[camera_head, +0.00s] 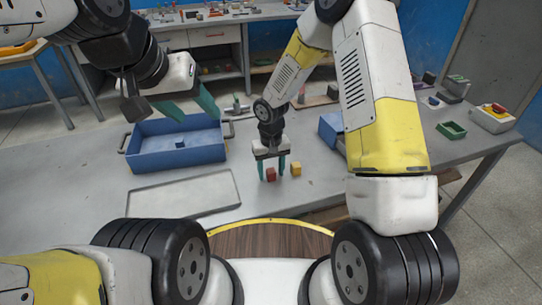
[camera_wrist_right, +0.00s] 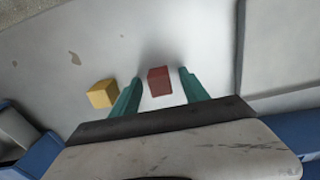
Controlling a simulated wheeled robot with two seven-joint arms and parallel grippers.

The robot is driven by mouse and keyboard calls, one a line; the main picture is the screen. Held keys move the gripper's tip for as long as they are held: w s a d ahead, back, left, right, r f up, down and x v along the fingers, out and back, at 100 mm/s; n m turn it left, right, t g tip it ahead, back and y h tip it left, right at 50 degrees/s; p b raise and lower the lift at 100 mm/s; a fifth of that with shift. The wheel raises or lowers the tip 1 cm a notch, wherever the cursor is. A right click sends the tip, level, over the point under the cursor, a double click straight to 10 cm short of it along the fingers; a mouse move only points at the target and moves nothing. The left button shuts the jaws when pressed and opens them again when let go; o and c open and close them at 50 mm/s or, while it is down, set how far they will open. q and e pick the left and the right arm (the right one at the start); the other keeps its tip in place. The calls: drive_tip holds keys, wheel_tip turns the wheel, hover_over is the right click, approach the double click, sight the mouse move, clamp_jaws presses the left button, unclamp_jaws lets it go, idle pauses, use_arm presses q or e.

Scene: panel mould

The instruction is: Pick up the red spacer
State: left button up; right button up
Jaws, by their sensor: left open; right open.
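The red spacer (camera_head: 271,174) is a small block on the grey table. In the right wrist view the red spacer (camera_wrist_right: 159,81) lies between the two green fingers, with a gap on each side. My right gripper (camera_head: 272,172) is open and points down at the red spacer; in the right wrist view its fingertips (camera_wrist_right: 163,82) flank it. I cannot tell how far above the table the tips are.
A yellow block (camera_head: 295,169) stands just right of the right gripper; the right wrist view shows it too (camera_wrist_right: 102,93). A blue bin (camera_head: 150,158) with a small blue block and a shallow grey tray (camera_head: 180,206) are to the left.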

clamp_jaws()
drive_tip(key=shift+r, duration=0.2)
